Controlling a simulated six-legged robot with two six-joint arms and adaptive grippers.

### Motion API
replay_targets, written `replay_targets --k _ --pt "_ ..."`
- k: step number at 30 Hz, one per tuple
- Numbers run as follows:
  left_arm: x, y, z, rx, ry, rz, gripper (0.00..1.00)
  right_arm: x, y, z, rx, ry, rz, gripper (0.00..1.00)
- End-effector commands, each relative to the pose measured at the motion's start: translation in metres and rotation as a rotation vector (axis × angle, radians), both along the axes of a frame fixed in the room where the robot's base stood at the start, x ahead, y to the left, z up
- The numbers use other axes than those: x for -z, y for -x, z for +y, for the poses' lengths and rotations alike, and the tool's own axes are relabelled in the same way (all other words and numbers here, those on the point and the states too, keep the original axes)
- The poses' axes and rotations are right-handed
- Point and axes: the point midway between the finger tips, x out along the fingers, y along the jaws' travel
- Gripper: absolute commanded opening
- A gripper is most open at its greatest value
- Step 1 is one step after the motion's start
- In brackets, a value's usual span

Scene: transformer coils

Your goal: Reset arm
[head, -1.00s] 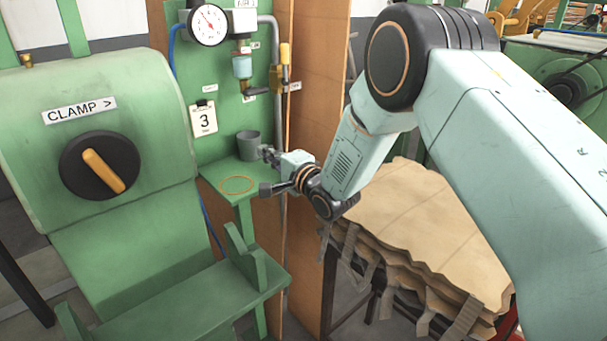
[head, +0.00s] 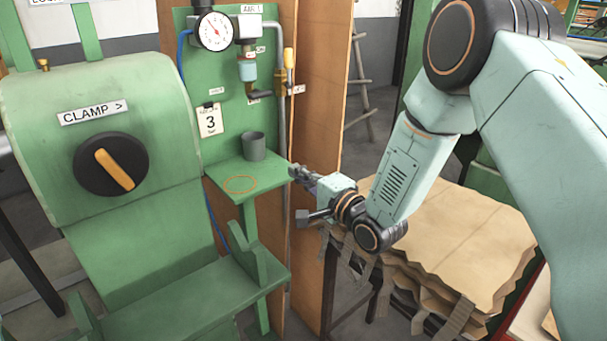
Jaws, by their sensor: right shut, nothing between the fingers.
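My right arm comes in from the right, and its gripper (head: 296,172) is shut and empty. The gripper points left, at the right edge of the small green shelf (head: 222,178). It is apart from the grey cup (head: 253,146), which stands upright on that shelf. An orange ring mark (head: 240,184) shows on the shelf in front of the cup. My left gripper is not in view.
A green machine with a black and orange CLAMP knob (head: 111,164) stands at the left. A pressure gauge (head: 214,31) and pipes are on the green panel. Brown layered sheets (head: 465,235) lie on a stand below my right arm. A wooden board (head: 318,90) stands behind the gripper.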

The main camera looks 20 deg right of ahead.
Motion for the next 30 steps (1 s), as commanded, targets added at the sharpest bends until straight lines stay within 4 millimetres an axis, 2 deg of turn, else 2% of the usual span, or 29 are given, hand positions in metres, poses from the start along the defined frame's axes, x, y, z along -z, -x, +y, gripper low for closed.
replay_targets --k 3,10,14,17,20,23,24,26,27,29,30 --pt "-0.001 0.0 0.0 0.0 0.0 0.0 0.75 -0.001 0.009 -0.003 0.001 -0.001 -0.002 0.0" --pt "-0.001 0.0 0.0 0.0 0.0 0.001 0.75 0.0 0.012 -0.004 -0.001 0.033 -0.01 0.0" --pt "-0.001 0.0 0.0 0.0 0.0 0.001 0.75 0.012 0.014 -0.007 0.01 0.205 -0.008 0.0" --pt "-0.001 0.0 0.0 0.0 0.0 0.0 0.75 0.038 0.024 -0.013 0.02 0.412 0.043 0.0" --pt "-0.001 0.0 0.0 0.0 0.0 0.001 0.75 0.076 0.046 -0.016 -0.006 0.625 0.136 0.0" --pt "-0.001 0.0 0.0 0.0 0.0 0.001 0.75 0.122 0.081 -0.018 -0.079 0.833 0.254 0.0" --pt "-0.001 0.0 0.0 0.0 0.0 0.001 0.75 0.142 0.1 -0.018 -0.123 0.912 0.309 0.0" --pt "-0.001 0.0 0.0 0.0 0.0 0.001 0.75 0.169 0.13 -0.019 -0.196 1.016 0.386 0.0" --pt "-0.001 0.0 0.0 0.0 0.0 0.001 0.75 0.186 0.151 -0.019 -0.252 1.08 0.435 0.0" --pt "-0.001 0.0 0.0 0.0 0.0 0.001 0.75 0.208 0.184 -0.02 -0.34 1.159 0.508 0.0" --pt "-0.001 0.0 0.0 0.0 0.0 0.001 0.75 0.221 0.206 -0.02 -0.401 1.203 0.554 0.0"
